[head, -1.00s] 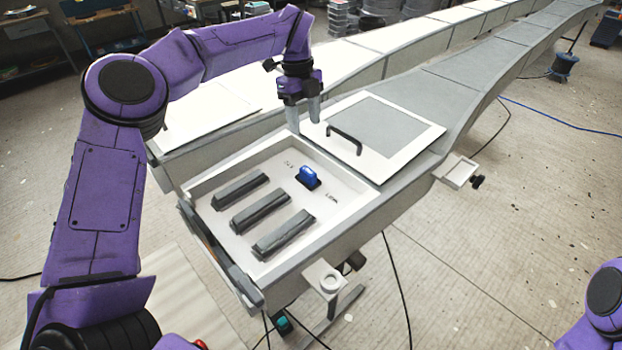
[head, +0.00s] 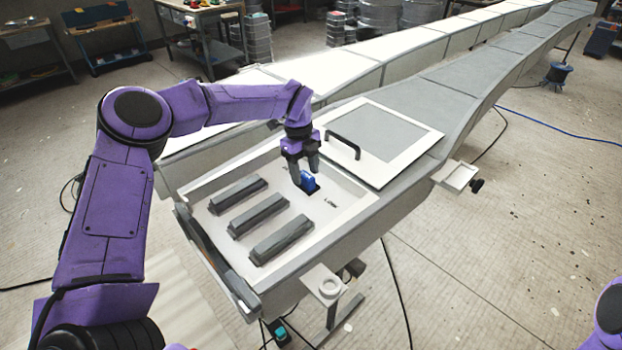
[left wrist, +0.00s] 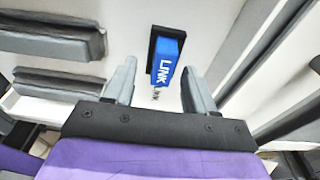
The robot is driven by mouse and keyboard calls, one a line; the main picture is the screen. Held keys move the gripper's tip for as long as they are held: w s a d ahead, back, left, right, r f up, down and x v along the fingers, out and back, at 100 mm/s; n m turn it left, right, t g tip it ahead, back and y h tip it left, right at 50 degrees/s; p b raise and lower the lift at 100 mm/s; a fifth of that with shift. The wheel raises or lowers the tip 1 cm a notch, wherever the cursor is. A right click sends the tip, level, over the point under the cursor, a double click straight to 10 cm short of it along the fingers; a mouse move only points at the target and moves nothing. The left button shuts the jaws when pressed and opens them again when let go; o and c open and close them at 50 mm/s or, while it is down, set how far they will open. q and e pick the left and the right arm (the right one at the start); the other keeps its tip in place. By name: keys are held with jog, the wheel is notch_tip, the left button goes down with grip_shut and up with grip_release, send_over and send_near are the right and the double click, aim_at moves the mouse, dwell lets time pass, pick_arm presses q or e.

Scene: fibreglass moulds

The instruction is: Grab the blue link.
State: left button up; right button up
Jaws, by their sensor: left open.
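The blue link (head: 308,181) stands in a dark slot on the white floor of the shallow tray (head: 352,212). In the left wrist view the link (left wrist: 166,62) shows white "LINK" lettering on its face and lies ahead of and between the two fingers. My left gripper (head: 305,180) is open and empty, close above the link, with its fingers pointing down. In the left wrist view the gripper (left wrist: 160,85) has a grey finger on each side, with gaps to the link. Only a purple part of my right arm shows at the lower right; its gripper is out of view.
Several grey bars (head: 257,213) lie side by side in the tray, left of the link. A white lid panel with a black handle (head: 343,146) lies just behind the tray.

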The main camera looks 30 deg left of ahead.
pick_arm(q)
jog(key=shift+d+f, duration=0.1)
jog(key=shift+f, duration=0.3)
grip_shut()
